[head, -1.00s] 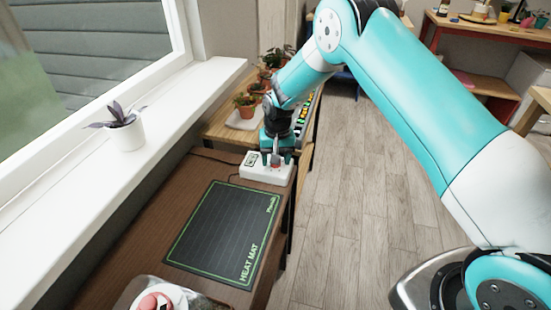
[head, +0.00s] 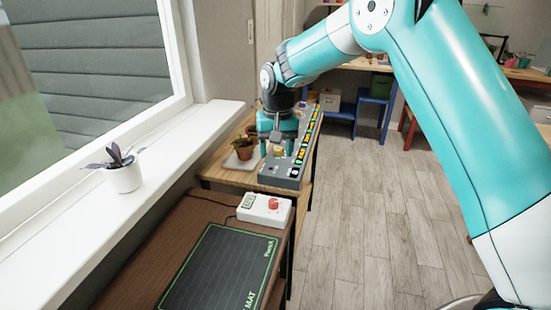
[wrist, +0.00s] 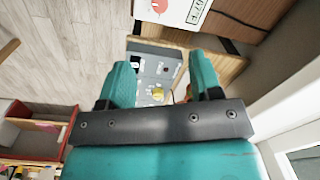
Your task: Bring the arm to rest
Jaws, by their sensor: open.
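My gripper (head: 277,140) is open and empty, pointing down at the end of my teal arm. In the head view it is over the near end of a grey control box (head: 284,168), beside a potted plant (head: 243,148). In the wrist view my two teal fingers (wrist: 161,75) stand apart, with the grey box (wrist: 152,58) and its yellow knob (wrist: 158,94) showing between and beyond them. I cannot tell how far the fingertips are above the box. My arm is bent, its elbow high at the top of the head view.
A white controller with a red knob (head: 265,209) sits on the brown bench by the black heat mat (head: 222,268). A potted purple plant (head: 122,170) stands on the white windowsill (head: 55,238). The wooden floor to the right (head: 370,220) is clear.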

